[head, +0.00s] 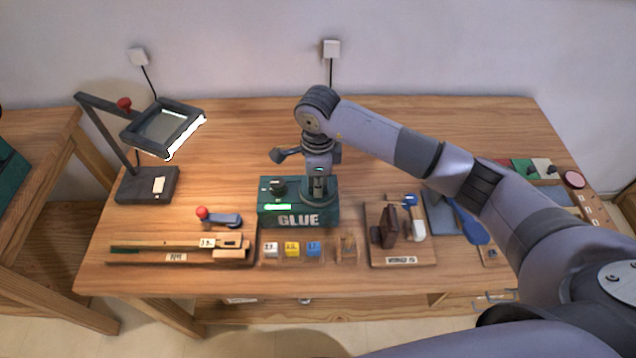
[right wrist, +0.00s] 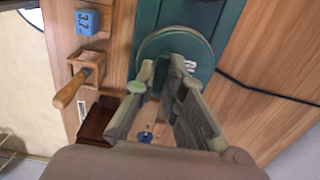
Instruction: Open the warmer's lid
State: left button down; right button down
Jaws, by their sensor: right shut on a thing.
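The warmer is a dark green box (head: 265,212) marked GLUE, with a black knob and a lit green strip, at the middle of the bench. I cannot tell whether the lid sits flat or is slightly raised. My left gripper is out of view.
A magnifier lamp (head: 148,185) stands at the left. A wooden jig (head: 180,255), small numbered cubes (head: 292,249) and a board with a brown block (head: 388,230) lie in front. A blue tool (head: 470,225) lies right. The bench behind the warmer is mostly clear.

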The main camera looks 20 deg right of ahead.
jog(key=s+d+b, duration=0.2)
jog(key=d, duration=0.5)
jog(key=shift+d, duration=0.15)
jog(key=c, duration=1.7)
grip_release()
jog(key=shift+o, duration=0.2)
notch_tip(320, 180, up, 12)
jog(key=shift+s, duration=0.1)
